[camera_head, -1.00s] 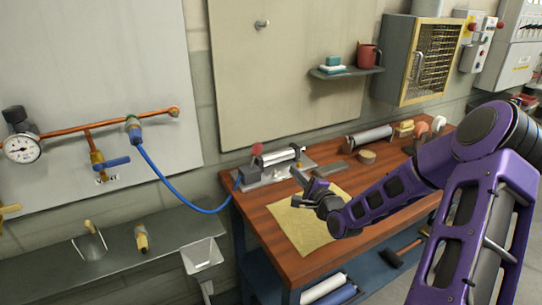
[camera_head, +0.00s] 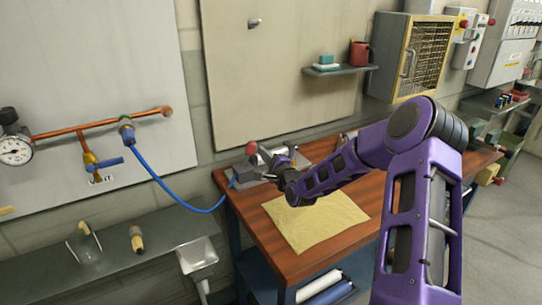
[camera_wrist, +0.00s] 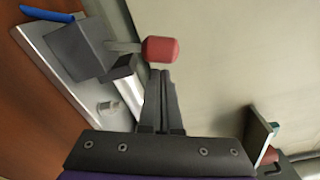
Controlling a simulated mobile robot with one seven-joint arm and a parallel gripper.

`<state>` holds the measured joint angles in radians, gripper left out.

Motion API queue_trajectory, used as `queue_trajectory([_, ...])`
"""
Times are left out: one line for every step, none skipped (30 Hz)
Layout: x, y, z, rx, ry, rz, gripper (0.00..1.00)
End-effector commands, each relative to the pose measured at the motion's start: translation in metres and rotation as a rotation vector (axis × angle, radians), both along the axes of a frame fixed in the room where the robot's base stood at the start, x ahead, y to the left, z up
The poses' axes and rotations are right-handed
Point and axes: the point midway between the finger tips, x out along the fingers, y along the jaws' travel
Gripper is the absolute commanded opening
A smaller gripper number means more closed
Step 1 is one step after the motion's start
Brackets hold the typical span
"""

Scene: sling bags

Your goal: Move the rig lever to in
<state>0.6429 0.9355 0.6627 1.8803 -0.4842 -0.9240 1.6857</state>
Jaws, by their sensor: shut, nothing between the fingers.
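The rig lever ends in a red knob (camera_head: 251,147) and stands on the grey rig (camera_head: 246,172) at the back left of the wooden bench. In the wrist view the red knob (camera_wrist: 161,50) sits on a short grey arm that comes from a dark block (camera_wrist: 77,50) on a metal plate. My gripper (camera_head: 266,152) is at the rig, just right of the knob. In the wrist view my gripper's fingers (camera_wrist: 160,74) are together and empty, with their tips right beside the knob. I cannot tell whether they touch it. My arm hides part of the rig.
The bench (camera_head: 290,262) carries a tan sheet (camera_head: 320,222) in front of the rig. A blue hose (camera_head: 170,190) runs from the wall pipe to the rig. A wall shelf (camera_head: 340,70) with a red mug (camera_head: 359,53) hangs above the bench.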

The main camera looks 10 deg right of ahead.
Motion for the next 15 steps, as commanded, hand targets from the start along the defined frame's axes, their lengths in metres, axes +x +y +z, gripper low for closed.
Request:
queue_trajectory([-0.0001,0.0009,0.0005,0.000,0.000,0.000,0.00])
queue_trajectory([-0.0001,0.0010,0.0005,0.000,0.000,0.000,0.00])
queue_trajectory([-0.0002,0.0011,0.0005,-0.001,0.000,0.000,0.00])
queue_trajectory([-0.0001,0.0010,0.0005,-0.001,0.000,0.000,0.00])
queue_trajectory([-0.0001,0.0010,0.0005,0.000,0.000,0.000,0.00])
queue_trajectory([-0.0001,0.0010,0.0005,0.000,0.000,0.000,0.00])
queue_trajectory([-0.0001,0.0009,0.0005,0.000,0.000,0.000,0.00])
queue_trajectory([-0.0002,0.0009,0.0005,0.000,0.000,0.000,0.00])
queue_trajectory([-0.0002,0.0009,0.0005,0.000,0.000,0.000,0.00])
queue_trajectory([-0.0002,0.0010,0.0005,-0.001,0.000,0.000,0.00])
queue_trajectory([-0.0002,0.0010,0.0004,-0.002,0.000,0.000,0.00])
queue_trajectory([-0.0003,0.0012,0.0005,-0.005,-0.002,0.000,0.00])
queue_trajectory([-0.0004,0.0014,0.0006,-0.008,-0.003,0.000,0.00])
queue_trajectory([-0.0004,0.0018,0.0007,-0.012,-0.005,0.001,0.00])
queue_trajectory([-0.0006,0.0024,0.0011,-0.020,-0.007,0.001,0.00])
